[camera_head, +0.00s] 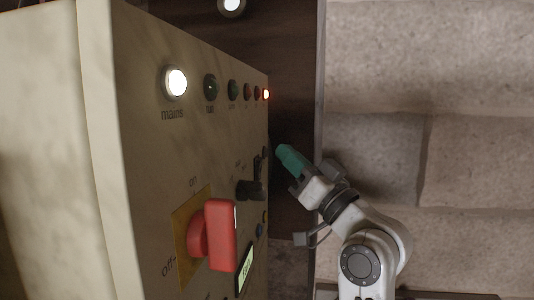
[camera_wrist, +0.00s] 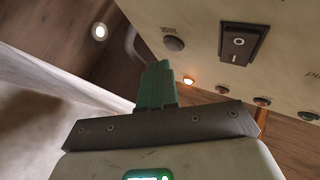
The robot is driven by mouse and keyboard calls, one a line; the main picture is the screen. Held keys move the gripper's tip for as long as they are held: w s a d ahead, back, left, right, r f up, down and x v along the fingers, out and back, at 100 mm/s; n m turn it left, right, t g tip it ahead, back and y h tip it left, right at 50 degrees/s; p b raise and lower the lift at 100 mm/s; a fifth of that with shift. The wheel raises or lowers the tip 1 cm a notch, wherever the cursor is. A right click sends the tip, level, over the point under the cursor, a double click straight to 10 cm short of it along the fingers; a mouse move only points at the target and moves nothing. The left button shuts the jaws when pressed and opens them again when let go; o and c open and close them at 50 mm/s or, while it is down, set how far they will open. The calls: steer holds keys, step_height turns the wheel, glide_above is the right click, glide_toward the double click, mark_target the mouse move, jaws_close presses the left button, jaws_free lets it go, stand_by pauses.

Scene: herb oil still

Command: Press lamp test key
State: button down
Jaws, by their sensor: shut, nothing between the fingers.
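The control panel (camera_head: 140,140) stands at left in the head view, its face seen at a steep angle. My gripper (camera_head: 284,152) has green fingers, shut together and empty, and points at the panel's far end. In the wrist view my gripper (camera_wrist: 158,68) points up, close to a round grey button (camera_wrist: 174,43) on the panel. The fingertips appear just left of and below the button; contact cannot be told.
A black rocker switch (camera_wrist: 240,42) and a lit orange lamp (camera_wrist: 188,80) are near the button. A lit white mains lamp (camera_head: 174,82), a red rotary handle (camera_head: 218,236) and a black knob (camera_head: 250,190) sit on the panel. Floor (camera_head: 430,60) at right is clear.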

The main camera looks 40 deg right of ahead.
steer(key=shift+w+a, duration=0.3)
steer(key=shift+w+a, duration=0.25)
steer(key=shift+w, duration=0.05)
stand_by(1.2)
steer(key=shift+s, duration=0.1)
steer(key=shift+s+d, duration=0.5)
steer(key=shift+d, duration=0.1)
steer(key=shift+s+d+b, duration=0.5)
steer(key=shift+s+d, duration=1.2)
steer(key=shift+s, duration=0.1)
